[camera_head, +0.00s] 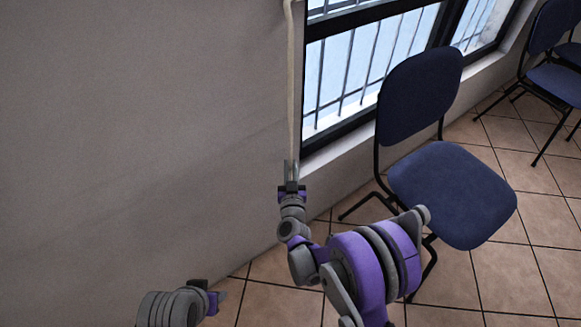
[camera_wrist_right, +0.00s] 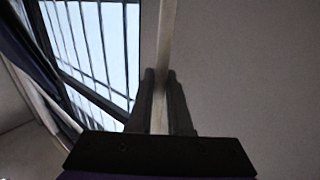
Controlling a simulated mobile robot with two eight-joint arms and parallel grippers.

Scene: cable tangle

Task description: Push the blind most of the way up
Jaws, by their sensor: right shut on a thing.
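My right gripper (camera_head: 291,170) is shut on a narrow pale strip (camera_head: 292,75) that hangs beside the window's left edge. In the right wrist view the strip (camera_wrist_right: 166,40) runs up between the two dark fingers (camera_wrist_right: 159,78). I cannot tell whether this strip is the blind's cord or part of the blind itself. No blind slats or sheet show clearly in either view; the window's top is out of frame. My left gripper (camera_head: 216,300) is low at the bottom, apart from the strip, and its finger gap is not clear.
The barred window (camera_head: 365,65) has a dark frame and shows bare glass. A blue chair (camera_head: 450,190) stands right of my right arm, below the window. More blue chairs (camera_head: 555,80) are at the far right. A plain wall (camera_head: 130,130) fills the left.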

